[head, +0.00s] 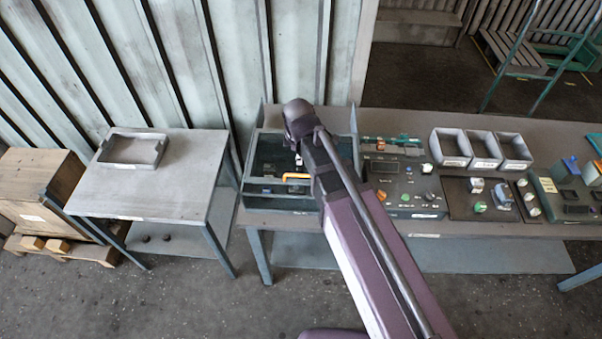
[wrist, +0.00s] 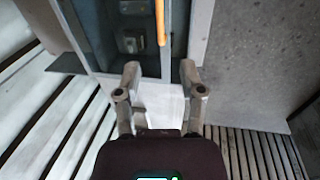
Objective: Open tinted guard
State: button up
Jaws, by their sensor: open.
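The tinted guard (head: 268,152) is a dark see-through box-like cover at the left end of the long bench, and it looks closed. Its orange handle (head: 295,177) shows along the front, partly hidden by my arm. In the wrist view the tinted guard (wrist: 95,28) fills the upper left and the orange handle (wrist: 161,22) stands at the top centre. My gripper (wrist: 160,76) is open and empty, its fingertips apart from the handle. In the head view my arm reaches over the guard and hides the fingers.
Control panels (head: 403,190) with knobs and grey bins (head: 482,148) stand right of the guard on the bench (head: 500,234). A side table (head: 150,190) with a grey tray (head: 132,149) is at left, beside a wooden crate (head: 38,182). A corrugated wall rises behind.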

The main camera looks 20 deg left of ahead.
aim_at(301, 175)
jog(key=shift+w+a+f+b, duration=0.1)
jog(key=shift+w+f+b, duration=0.35)
jog(key=shift+f+b, duration=1.7)
jog(key=shift+w+a+f+b, duration=0.15)
jog(key=shift+w+f+b, duration=0.25)
jog(key=shift+f+b, duration=1.75)
jog(key=shift+w+a+f+b, duration=0.1)
jog(key=shift+w+f+b, duration=0.35)
jog(key=shift+f+b, duration=1.65)
jog(key=shift+f, duration=0.1)
grip_shut()
